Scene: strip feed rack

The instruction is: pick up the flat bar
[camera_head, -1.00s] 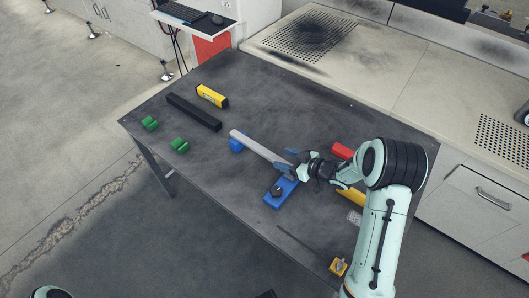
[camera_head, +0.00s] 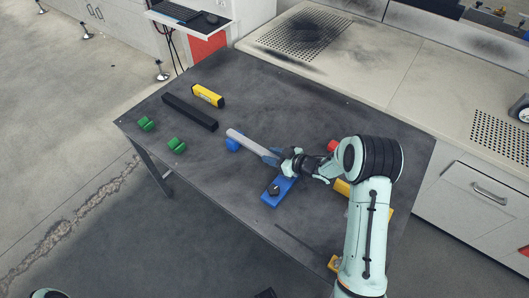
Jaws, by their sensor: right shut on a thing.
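The flat bar (camera_head: 245,142) is a light grey strip in the middle of the table. My right gripper (camera_head: 275,158) is shut on its near right end, and the fingers hide that end. The far left end of the bar lies over a small blue block (camera_head: 233,145). I cannot tell whether the bar touches this block or is just above it. My left gripper is not in view.
On the dark table (camera_head: 230,185) are a black bar (camera_head: 190,112), a yellow block (camera_head: 208,95) and two green blocks (camera_head: 146,124). A red block (camera_head: 333,145) and a yellow piece (camera_head: 341,187) are partly behind my right arm. The table's front left is clear.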

